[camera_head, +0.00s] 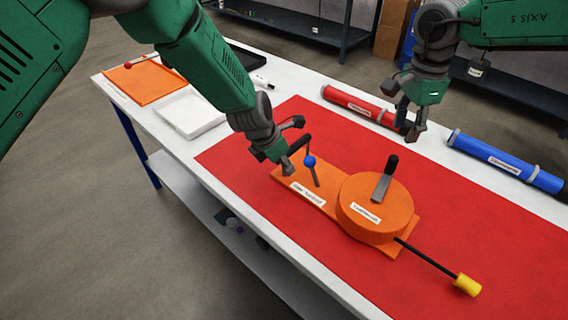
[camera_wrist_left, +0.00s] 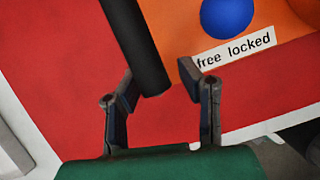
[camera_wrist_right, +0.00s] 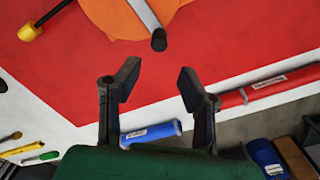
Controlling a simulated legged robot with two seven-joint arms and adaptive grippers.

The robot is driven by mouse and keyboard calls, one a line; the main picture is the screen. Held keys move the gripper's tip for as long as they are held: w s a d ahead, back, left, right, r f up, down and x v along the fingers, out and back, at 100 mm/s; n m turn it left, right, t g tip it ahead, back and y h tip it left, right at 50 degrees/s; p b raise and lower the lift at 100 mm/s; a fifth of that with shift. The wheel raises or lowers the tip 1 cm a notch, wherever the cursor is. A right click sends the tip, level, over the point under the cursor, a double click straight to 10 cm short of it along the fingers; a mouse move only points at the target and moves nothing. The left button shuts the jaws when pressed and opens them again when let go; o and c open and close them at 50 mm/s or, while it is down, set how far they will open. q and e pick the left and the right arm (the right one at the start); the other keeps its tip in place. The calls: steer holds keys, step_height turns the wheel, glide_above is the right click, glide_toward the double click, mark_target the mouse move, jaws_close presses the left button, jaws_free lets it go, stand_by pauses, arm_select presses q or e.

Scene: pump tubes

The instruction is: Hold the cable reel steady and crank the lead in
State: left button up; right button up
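The orange cable reel (camera_head: 375,205) lies on the red mat, with its round drum on an orange base plate (camera_head: 300,198). A crank (camera_head: 382,185) with a black knob (camera_head: 391,164) stands on the drum. The black lead (camera_head: 428,257) runs out to the lower right and ends in a yellow plug (camera_head: 467,285). My left gripper (camera_head: 296,147) is open at that grip, contact unclear. My right gripper (camera_head: 410,130) is open and empty, up behind the drum.
A red tube (camera_head: 350,103) and a blue tube (camera_head: 505,163) lie along the table's far edge. A white tray (camera_head: 193,113) and an orange sheet (camera_head: 143,82) are at the left end. The red mat (camera_head: 495,230) right of the reel is clear.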

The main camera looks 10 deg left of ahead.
mark_target(395, 157)
arm_select(q)
steer(key=shift+w+f, duration=0.1)
steer(key=shift+f, duration=0.2)
jaws_close()
arm_select(e)
steer(key=o, duration=0.4)
steer(key=m, duration=0.4)
steer(key=shift+s+d+f, duration=0.1)
steer(key=shift+d+f, duration=0.05)
steer(key=m, duration=0.4)
steer(key=shift+s+d+f+t, duration=0.1)
steer(key=shift+s+f+t, duration=0.1)
steer(key=shift+t, duration=0.2)
steer(key=m, duration=0.3)
steer(key=shift+s+d+f+m+y, duration=0.1)
steer(key=shift+f+m+y, duration=0.1)
steer(key=shift+m+y, duration=0.15)
steer(key=shift+w+a+f+m+t, duration=0.15)
steer(key=shift+f+m, duration=0.55)
steer(key=shift+f, duration=1)
steer(key=shift+w+a+f+m+t, duration=0.15)
steer(key=shift+f+m, duration=0.5)
steer(key=shift+f, duration=1.05)
steer(key=shift+w+a+f+m+t, duration=0.15)
steer(key=shift+f+m, duration=0.55)
steer(key=shift+f, duration=1)
